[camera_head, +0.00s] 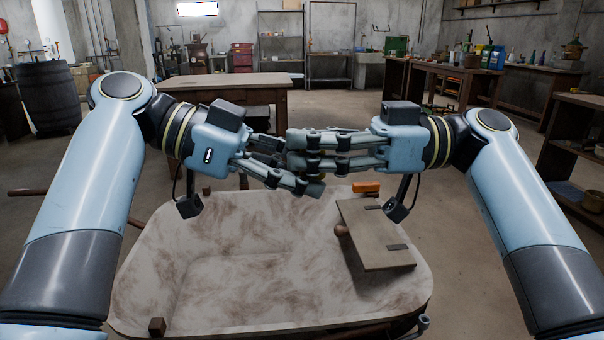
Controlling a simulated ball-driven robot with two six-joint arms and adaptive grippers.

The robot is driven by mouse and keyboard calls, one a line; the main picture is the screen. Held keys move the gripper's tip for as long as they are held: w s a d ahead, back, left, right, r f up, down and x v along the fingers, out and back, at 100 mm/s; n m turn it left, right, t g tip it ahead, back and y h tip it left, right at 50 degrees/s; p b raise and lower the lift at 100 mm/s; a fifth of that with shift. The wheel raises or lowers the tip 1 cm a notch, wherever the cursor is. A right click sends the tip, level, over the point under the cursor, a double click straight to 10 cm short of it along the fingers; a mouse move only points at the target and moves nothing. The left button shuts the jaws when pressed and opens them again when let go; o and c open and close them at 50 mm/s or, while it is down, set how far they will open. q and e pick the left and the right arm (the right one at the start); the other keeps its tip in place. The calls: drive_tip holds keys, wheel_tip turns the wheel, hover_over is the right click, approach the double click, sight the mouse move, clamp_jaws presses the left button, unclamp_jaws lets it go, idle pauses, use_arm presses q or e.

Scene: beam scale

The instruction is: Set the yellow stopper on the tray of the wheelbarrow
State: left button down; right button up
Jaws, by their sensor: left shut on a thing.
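The wheelbarrow's wide, pale tray (215,285) with rusty brown smears fills the lower middle of the view. I cannot make out a yellow stopper. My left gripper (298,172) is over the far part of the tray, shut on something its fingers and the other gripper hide. My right gripper (296,151) comes in from the right at the same place, slightly higher. Its fingers overlap the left fingers in the picture. I cannot tell whether they touch, or whether the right gripper is open or shut.
A flat board (375,238) with dark metal strips lies over the tray's right side. An orange block (365,187) is at the far right rim. A wooden table (225,88) stands behind, workbenches (450,78) to the right, and a barrel (48,98) at the left.

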drive_tip(key=o, duration=0.6)
drive_tip(key=shift+d, duration=0.1)
